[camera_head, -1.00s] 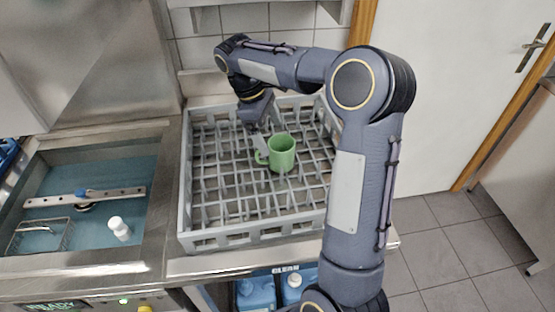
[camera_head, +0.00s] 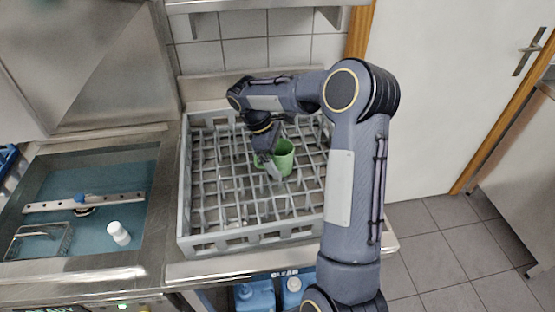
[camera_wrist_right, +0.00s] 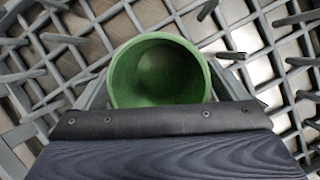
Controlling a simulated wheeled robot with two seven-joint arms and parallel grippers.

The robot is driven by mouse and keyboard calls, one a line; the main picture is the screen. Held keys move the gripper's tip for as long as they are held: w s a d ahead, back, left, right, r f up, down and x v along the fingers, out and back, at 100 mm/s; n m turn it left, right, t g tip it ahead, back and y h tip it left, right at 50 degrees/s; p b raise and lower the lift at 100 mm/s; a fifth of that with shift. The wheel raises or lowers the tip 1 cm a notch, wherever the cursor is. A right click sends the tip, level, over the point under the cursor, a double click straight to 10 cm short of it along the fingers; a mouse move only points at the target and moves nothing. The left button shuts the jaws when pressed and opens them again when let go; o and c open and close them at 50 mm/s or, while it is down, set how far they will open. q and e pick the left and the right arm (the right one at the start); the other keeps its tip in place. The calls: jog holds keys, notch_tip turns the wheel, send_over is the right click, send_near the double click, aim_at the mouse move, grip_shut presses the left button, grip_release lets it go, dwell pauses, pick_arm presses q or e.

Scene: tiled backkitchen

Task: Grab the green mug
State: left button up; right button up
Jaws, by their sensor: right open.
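The green mug (camera_head: 284,158) stands in the grey dish rack, its rim facing up. My right gripper (camera_head: 271,169) is at the mug's left side, where the handle is, and partly hides it. In the right wrist view the mug's open mouth (camera_wrist_right: 160,72) lies just past the gripper body, between the two sides of the open jaws. The fingertips are mostly hidden there, and I cannot tell whether they touch the mug. My left gripper is not in view.
The grey rack (camera_head: 250,236) has a raised rim and upright prongs around the mug. A tiled wall (camera_head: 250,52) stands behind. The rack holds nothing else that I see.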

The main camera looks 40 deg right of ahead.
jog(key=shift+c, duration=0.4)
jog(key=c, duration=1.1)
jog(key=shift+r, duration=0.1)
